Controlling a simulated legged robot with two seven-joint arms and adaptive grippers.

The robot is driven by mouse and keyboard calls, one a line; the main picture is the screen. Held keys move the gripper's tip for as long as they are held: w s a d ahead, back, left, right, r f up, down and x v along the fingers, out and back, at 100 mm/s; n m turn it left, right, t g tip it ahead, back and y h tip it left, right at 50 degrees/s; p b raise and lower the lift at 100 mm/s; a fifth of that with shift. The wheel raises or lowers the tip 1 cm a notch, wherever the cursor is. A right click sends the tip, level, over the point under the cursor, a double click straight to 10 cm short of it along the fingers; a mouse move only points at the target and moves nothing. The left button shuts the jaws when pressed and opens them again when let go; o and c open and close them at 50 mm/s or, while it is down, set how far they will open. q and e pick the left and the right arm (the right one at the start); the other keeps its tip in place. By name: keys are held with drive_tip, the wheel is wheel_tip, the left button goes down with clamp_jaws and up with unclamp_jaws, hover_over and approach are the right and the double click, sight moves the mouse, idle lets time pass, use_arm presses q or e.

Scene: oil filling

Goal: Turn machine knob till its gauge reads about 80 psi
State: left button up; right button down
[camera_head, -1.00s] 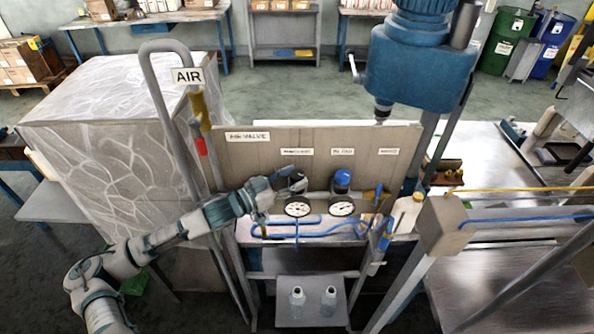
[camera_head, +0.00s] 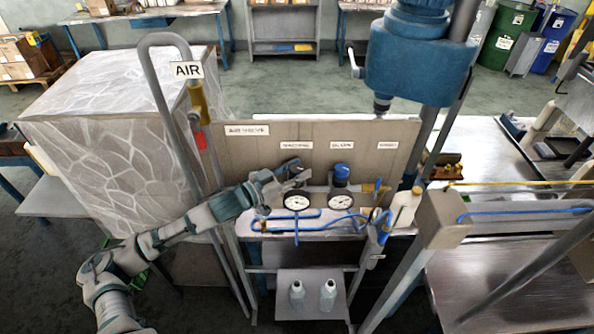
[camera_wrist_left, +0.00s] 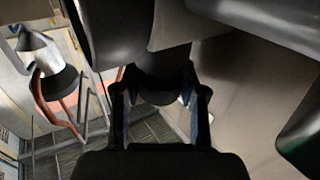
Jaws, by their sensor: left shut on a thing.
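My left gripper (camera_head: 297,178) is at the left regulator on the bench, under the left small label on the panel. It is shut on the machine knob, which its fingers and wrist mostly hide in the head view. In the left wrist view the fingers (camera_wrist_left: 160,105) stand on both sides of a dark round knob (camera_wrist_left: 160,85). The machine gauge (camera_head: 297,202), a round white dial, sits just below the gripper. Its needle is too small to read. My right gripper is not in view.
A second regulator with a blue knob (camera_head: 342,173) and its own gauge (camera_head: 341,202) stands close to the right. Blue tubing (camera_head: 280,229) runs in front. The panel (camera_head: 330,160) stands behind. Two clear bottles (camera_head: 328,290) stand on a lower shelf.

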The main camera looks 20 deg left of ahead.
use_arm(q)
drive_tip(key=shift+n+t+y+b, duration=0.7)
drive_tip(key=shift+n+y, duration=0.1)
drive_tip(key=shift+y, duration=0.3)
drive_tip(key=shift+n+t+y, duration=0.3)
drive_tip(key=shift+n+y, duration=0.1)
drive_tip(key=shift+y, duration=0.1)
drive_tip(key=n+t+y, duration=0.1)
drive_tip(key=n+y, duration=0.1)
drive_tip(key=shift+r+y, duration=0.15)
drive_tip(key=shift+y, duration=0.15)
drive_tip(key=n+y, duration=0.1)
drive_tip(key=y, duration=0.1)
drive_tip(key=shift+n+t+y+p, duration=0.35)
drive_tip(key=shift+n+t+y, duration=0.05)
drive_tip(key=n+y, duration=0.2)
drive_tip(key=y, duration=0.2)
drive_tip(key=shift+n, duration=0.3)
drive_tip(key=n+y, duration=0.2)
drive_tip(key=y, duration=0.1)
drive_tip(key=shift+y, duration=0.4)
drive_tip(key=shift+n+g+y+b, duration=0.4)
drive_tip(key=shift+n+g+y, duration=0.4)
drive_tip(key=shift+y, duration=0.4)
drive_tip(key=shift+n, duration=0.3)
